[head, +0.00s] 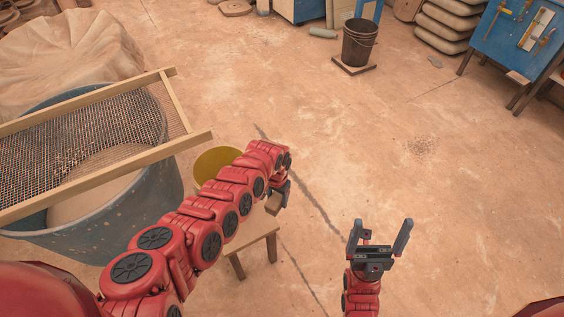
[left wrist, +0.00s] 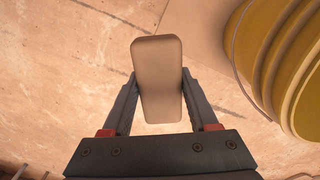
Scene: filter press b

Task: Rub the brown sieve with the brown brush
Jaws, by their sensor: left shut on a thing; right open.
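The sieve (head: 85,140) is a brown wooden frame with a mesh. It lies across the top of a large blue tub (head: 110,220) at the left in the head view. My left gripper (head: 279,196) is to the right of the sieve, apart from it, beside a small stool. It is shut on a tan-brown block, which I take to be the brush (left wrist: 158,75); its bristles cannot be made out. In the head view the brush (head: 273,204) is partly hidden by the gripper. My right gripper (head: 380,232) is open and empty over the floor.
A yellow bucket (head: 217,160) stands on the wooden stool (head: 256,228), partly behind my left arm. It also shows in the left wrist view (left wrist: 282,60). A dark bucket (head: 359,45) and a blue table (head: 515,40) are far back. The floor at middle right is clear.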

